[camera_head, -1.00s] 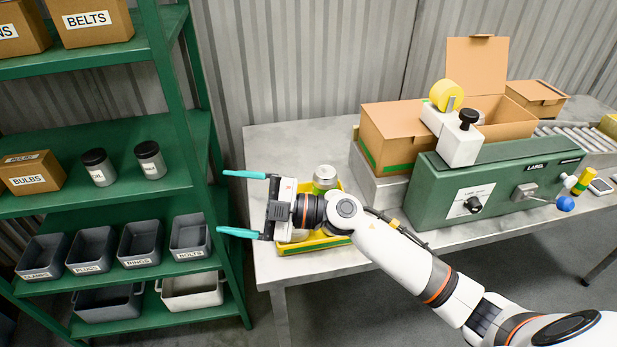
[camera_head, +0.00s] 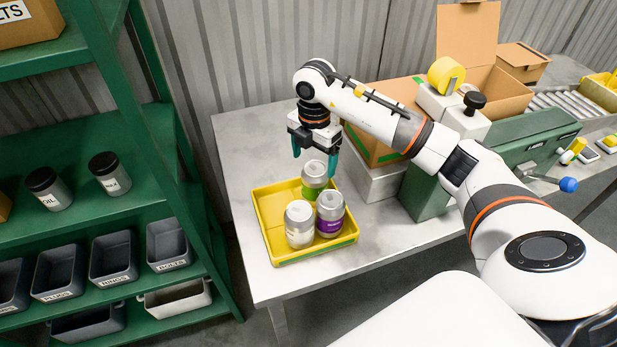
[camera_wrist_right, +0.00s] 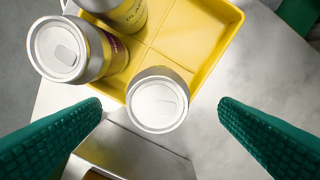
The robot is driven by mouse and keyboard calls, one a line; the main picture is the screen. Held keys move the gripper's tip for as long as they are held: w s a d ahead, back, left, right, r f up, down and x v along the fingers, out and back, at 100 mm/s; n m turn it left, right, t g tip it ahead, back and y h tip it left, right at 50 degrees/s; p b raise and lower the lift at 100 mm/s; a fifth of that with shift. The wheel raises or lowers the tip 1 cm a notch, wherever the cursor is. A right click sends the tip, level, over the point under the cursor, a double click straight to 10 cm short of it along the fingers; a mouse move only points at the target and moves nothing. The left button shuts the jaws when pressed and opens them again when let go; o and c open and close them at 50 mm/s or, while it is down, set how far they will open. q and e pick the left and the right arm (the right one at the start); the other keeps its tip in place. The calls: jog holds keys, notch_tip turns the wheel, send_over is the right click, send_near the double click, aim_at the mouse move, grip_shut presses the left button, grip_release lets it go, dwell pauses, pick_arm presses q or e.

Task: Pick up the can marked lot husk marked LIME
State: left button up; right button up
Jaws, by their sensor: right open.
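A yellow tray (camera_head: 278,250) on the table holds three silver-topped cans. A can with a green band (camera_head: 314,178) stands at the tray's far right corner. A can with a purple band (camera_head: 330,215) and one with a pale label (camera_head: 299,223) stand nearer. I cannot read a lot name on any of them. My right gripper (camera_head: 315,160) points down over the green-banded can, its teal fingers open. In the right wrist view this can's lid (camera_wrist_right: 157,101) shows between the spread fingers, apart from both. My left gripper is not in view.
A grey metal box (camera_head: 378,183) under an open carton (camera_head: 384,140) stands close right of the gripper. The green seamer (camera_head: 428,190) is further right. A green shelf (camera_head: 150,120) with jars and bins stands left. The table left of the tray is bare.

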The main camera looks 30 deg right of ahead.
aim_at(317, 172)
jog(key=f, duration=0.1)
jog(key=s+f, duration=0.1)
jog(key=f, duration=0.1)
jog(key=shift+s+p, duration=0.3)
jog(key=shift+p, duration=0.1)
jog(key=shift+w+f, duration=0.15)
jog(key=shift+f, duration=0.15)
jog(key=f+p, duration=0.1)
jog(key=f, duration=0.1)
jog(key=w+f+p, duration=0.1)
jog(key=f, duration=0.1)
jog(key=shift+f, duration=0.7)
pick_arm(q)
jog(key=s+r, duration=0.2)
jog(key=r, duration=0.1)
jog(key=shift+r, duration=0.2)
pick_arm(e)
jog(key=shift+w+r, duration=0.1)
jog(key=c, duration=1.3)
